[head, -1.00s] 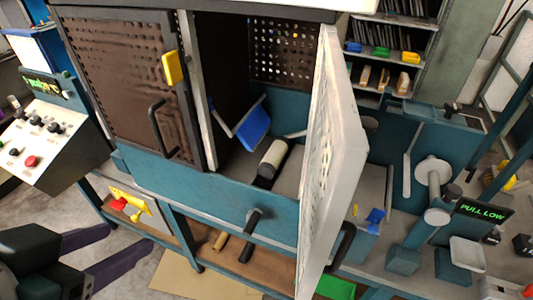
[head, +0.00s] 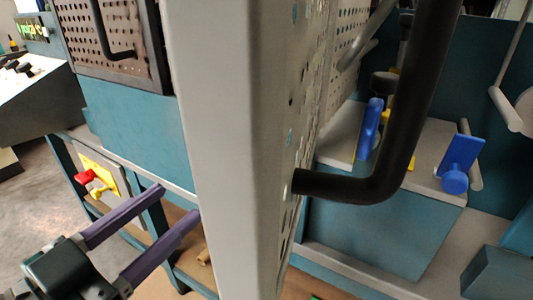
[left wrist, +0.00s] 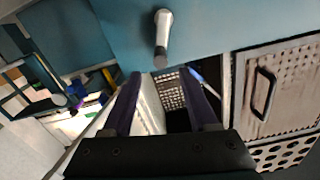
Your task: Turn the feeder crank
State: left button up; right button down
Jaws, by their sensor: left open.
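A grey, round-ended handle (left wrist: 162,40) sticks out of the teal front panel (left wrist: 195,25) in the left wrist view. It may be the feeder crank, but I cannot tell for sure. In the head view it is hidden behind the open door. My left gripper (head: 180,202) has two purple fingers spread apart with nothing between them. In the left wrist view the gripper (left wrist: 160,74) has its fingertips just short of the handle, apparently apart from it. A pale disc (head: 526,108) with a grey bar is cut off at the head view's right edge. My right gripper is not in view.
The open white door (head: 218,130) stands edge-on close in front of the head camera, with a black bar handle (head: 385,170). Blue clamps (head: 460,162) sit right of it. A red and yellow switch (head: 97,178) is at left. Floor (head: 50,185) is clear there.

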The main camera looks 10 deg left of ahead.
pick_arm(q)
jog(key=b+x, duration=0.1)
jog(key=x, duration=0.9)
jog(key=shift+s, duration=0.1)
grip_shut()
dwell(1.2)
